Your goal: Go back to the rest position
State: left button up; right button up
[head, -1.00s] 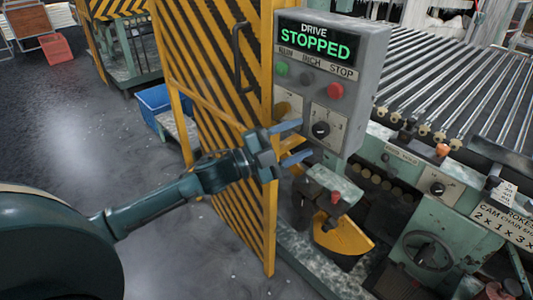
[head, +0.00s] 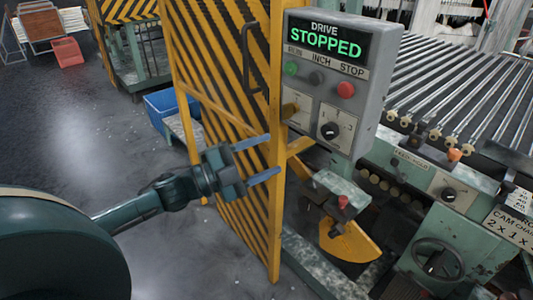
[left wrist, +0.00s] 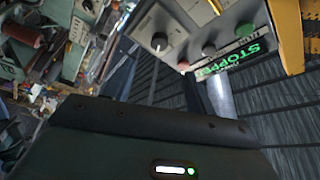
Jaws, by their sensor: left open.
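My left gripper (head: 268,159) is open and empty in the head view. Its two fingers point right, in front of the yellow-and-black striped guard door (head: 225,110), to the left of and below the grey control box (head: 337,85). The box's display (head: 325,42) reads "DRIVE STOPPED". Below it are a green button (head: 291,68), a dark button, a red button (head: 346,90) and a black rotary knob (head: 330,130). In the left wrist view the same knob (left wrist: 159,42) and display show at the top, apart from the gripper. My right gripper is not in view.
The machine's roller bed (head: 465,75) and a green panel with a handwheel (head: 438,259) stand at the right. A yellow guard piece (head: 350,241) sits below the box. A blue bin (head: 165,104) stands behind the door. Open floor lies at the left.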

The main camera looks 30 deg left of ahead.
pick_arm(q)
jog(key=s+d+f+n+g+y+p, duration=0.2)
jog(key=s+d+f+n+y, duration=0.2)
jog(key=s+f+n, duration=0.4)
jog(key=s+d+f+n+g+y+p, duration=0.1)
jog(key=s+d+f+n+y, duration=0.4)
jog(key=f, duration=1)
jog(key=s+d+n+g, duration=0.1)
jog(key=s+d+n, duration=0.1)
jog(key=s+n, duration=0.1)
jog(key=shift+n+g+y+p, duration=0.3)
jog(key=shift+n+g+p, duration=0.1)
jog(key=shift+n, duration=0.4)
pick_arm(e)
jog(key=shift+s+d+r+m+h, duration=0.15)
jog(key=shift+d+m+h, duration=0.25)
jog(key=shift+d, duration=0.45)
pick_arm(q)
jog(key=shift+d+f, duration=0.1)
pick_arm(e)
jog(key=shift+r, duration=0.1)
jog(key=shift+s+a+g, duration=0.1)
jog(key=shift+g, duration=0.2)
